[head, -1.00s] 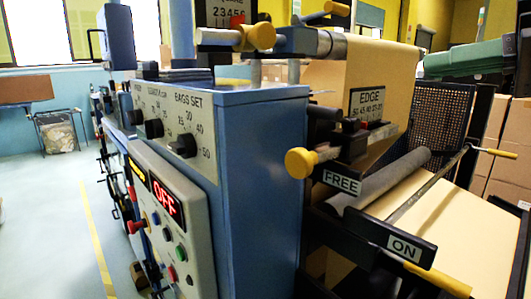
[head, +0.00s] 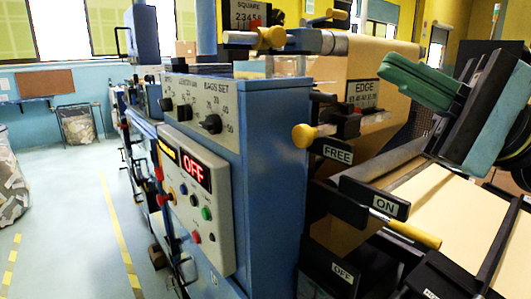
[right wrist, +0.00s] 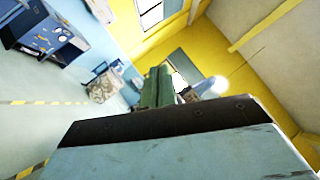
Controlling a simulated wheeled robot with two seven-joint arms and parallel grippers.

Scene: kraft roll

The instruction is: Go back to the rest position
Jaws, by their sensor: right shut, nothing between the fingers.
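My right gripper (head: 412,80), with green fingers, is in the upper right of the head view, raised in front of the brown kraft paper (head: 385,62) and right of the EDGE plate (head: 363,92). Its fingers are together with nothing between them. They also show in the right wrist view (right wrist: 157,88), pointing away over open room. No part of it visibly touches the machine. My left gripper is not in view.
A FREE plate (head: 337,151), an ON plate (head: 376,199) and a yellow-handled lever (head: 410,234) stick out below my right arm. Open floor lies at left.

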